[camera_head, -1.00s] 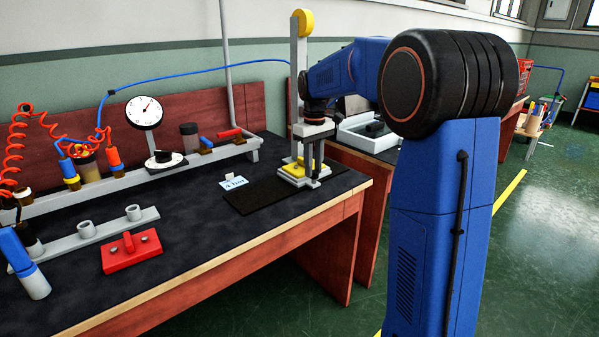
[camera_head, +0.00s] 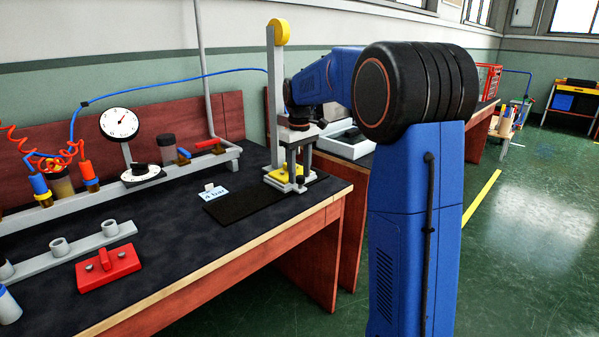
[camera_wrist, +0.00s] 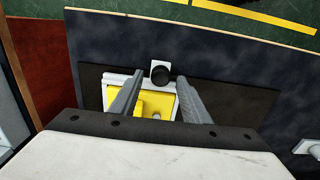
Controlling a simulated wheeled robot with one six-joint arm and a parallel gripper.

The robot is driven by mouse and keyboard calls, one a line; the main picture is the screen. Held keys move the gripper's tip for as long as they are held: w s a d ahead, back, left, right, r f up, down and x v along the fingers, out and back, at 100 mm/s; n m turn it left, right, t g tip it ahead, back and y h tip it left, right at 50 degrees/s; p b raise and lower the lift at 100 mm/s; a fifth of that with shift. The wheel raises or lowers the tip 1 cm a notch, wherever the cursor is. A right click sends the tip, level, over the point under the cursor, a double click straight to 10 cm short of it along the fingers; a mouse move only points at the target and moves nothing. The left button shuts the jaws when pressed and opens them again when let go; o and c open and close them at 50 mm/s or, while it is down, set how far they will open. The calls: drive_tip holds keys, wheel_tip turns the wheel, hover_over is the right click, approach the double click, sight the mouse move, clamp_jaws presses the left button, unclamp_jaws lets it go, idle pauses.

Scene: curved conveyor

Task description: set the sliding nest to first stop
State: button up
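The sliding nest (camera_head: 279,176) is a yellow block on a pale plate, at the foot of an upright grey press post with a yellow disc on top. It also shows in the wrist view (camera_wrist: 119,103), partly hidden by my fingers. A black round knob (camera_wrist: 160,74) on a pale tab stands at the nest's outer edge, towards the bench front. My gripper (camera_head: 296,172) points down over the nest. In the wrist view my gripper (camera_wrist: 160,81) is open, one finger either side of the knob, with gaps showing. I cannot tell the fingertips' height against the knob.
A black mat (camera_head: 240,203) and a "4 bar" card (camera_head: 215,193) lie left of the press. A dial gauge (camera_head: 119,123), a red block (camera_head: 108,268) and a grey rail (camera_head: 80,244) stand further left. The bench's front edge is clear.

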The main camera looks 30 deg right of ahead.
wheel_tip(320, 180, up, 18)
drive_tip(key=shift+f, duration=0.25)
idle(0.4)
drive_tip(key=shift+s, duration=0.1)
idle(0.3)
